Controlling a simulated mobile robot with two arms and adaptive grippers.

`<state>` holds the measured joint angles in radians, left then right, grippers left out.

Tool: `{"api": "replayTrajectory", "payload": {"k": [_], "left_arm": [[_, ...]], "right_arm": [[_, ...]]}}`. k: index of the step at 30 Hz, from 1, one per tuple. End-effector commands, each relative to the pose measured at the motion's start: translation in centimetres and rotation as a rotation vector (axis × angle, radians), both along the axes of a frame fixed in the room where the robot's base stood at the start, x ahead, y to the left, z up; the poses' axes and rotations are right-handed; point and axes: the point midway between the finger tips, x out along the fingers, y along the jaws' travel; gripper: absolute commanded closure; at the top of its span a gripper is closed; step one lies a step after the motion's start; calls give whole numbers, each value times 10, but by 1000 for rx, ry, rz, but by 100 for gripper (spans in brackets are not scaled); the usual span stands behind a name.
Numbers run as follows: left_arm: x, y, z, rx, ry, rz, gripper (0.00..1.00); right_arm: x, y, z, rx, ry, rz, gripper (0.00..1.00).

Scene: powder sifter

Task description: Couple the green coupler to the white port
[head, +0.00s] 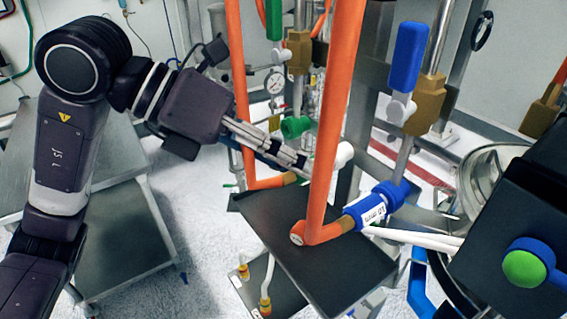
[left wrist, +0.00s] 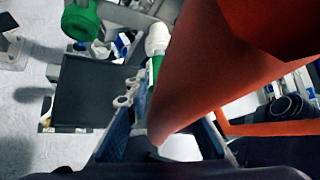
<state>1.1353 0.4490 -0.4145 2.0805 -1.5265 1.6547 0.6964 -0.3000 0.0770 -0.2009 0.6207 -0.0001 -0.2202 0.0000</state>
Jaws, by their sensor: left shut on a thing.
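The white port (head: 343,155) shows just right of the front orange hose in the head view. In the left wrist view the white port (left wrist: 157,40) is at the top middle. A narrow strip of the green coupler (left wrist: 155,66) shows directly below it, in line with it. I cannot tell whether they touch or are joined. Most of the coupler is hidden by the orange hose, and in the head view it is hidden behind gripper and hose. My left gripper (head: 297,160) is shut around the coupler, its fingers on both sides (left wrist: 160,132). My right gripper is not in view.
The front orange hose (head: 337,110) stands close beside my left gripper and runs to a blue coupler (head: 375,207). Another orange hose (head: 238,90) stands behind. A green fitting (head: 295,127) is just above my gripper. A dark plate (head: 325,265) lies below.

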Motion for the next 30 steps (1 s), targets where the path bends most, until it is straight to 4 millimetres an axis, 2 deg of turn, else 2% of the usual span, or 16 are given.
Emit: {"api": "replayTrajectory", "payload": {"k": [25,26,30], "left_arm": [[4,-6,0,-1,-1,-1,100],[4,-6,0,-1,-1,-1,75],[4,-6,0,-1,-1,-1,60]], "right_arm": [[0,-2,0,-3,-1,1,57],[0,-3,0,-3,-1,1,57],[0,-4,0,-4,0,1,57]]}}
